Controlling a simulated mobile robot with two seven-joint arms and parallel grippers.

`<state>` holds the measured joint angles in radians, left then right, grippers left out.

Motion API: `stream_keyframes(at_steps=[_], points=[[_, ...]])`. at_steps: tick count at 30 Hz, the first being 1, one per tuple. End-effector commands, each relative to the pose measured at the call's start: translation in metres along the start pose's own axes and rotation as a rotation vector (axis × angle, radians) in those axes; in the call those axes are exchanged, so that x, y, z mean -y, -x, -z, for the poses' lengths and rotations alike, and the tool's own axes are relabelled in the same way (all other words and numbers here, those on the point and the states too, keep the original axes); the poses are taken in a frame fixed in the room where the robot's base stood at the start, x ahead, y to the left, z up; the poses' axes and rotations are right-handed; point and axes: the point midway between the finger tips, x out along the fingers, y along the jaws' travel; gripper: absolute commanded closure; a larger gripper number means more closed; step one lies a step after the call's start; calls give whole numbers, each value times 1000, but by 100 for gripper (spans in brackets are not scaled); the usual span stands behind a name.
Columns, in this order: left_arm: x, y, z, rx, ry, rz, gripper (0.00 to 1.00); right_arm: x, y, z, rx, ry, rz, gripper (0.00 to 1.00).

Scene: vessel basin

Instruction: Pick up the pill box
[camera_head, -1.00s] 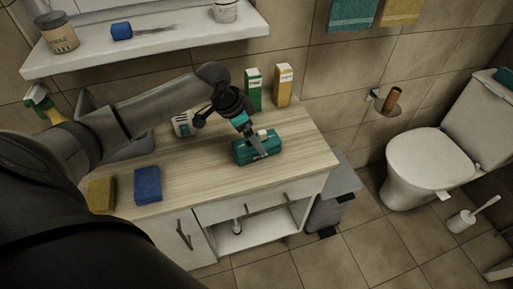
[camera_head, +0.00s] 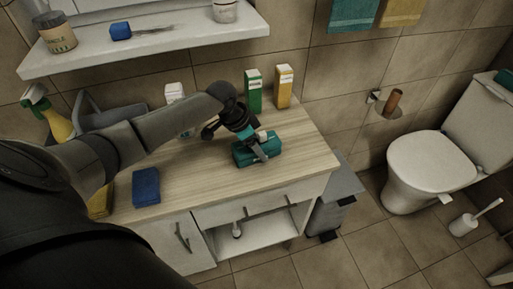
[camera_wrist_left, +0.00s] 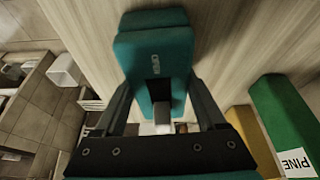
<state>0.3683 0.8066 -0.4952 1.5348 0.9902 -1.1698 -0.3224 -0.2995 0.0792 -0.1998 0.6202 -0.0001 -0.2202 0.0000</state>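The pill box, a teal box (camera_head: 243,155), lies on the wooden counter near its right end. In the left wrist view the teal box (camera_wrist_left: 150,50) fills the upper middle, with a small dark mark on its top and a pale piece at its near end. My left gripper (camera_head: 266,150) is down at the box from above. In the wrist view its two dark fingers (camera_wrist_left: 163,85) stand spread on either side of the box, very close to its sides; firm contact cannot be made out. My right gripper is not in view.
Green (camera_head: 254,92) and yellow (camera_head: 284,86) cartons stand behind the box. A white carton (camera_head: 175,92) is partly behind my arm. A blue block (camera_head: 146,187) and a yellow sponge (camera_head: 99,204) lie at the front left. A wall shelf (camera_head: 150,50) hangs above the counter.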

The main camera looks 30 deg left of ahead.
Motion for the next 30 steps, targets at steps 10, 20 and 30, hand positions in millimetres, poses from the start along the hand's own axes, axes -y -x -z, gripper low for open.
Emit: stream_keyframes(at_steps=[10, 20, 30], points=[[0, 0, 0, 0, 0, 0, 68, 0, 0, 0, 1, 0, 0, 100], [0, 0, 0, 0, 0, 1, 88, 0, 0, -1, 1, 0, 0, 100], [1, 18, 8, -2, -1, 3, 88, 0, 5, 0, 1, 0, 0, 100]])
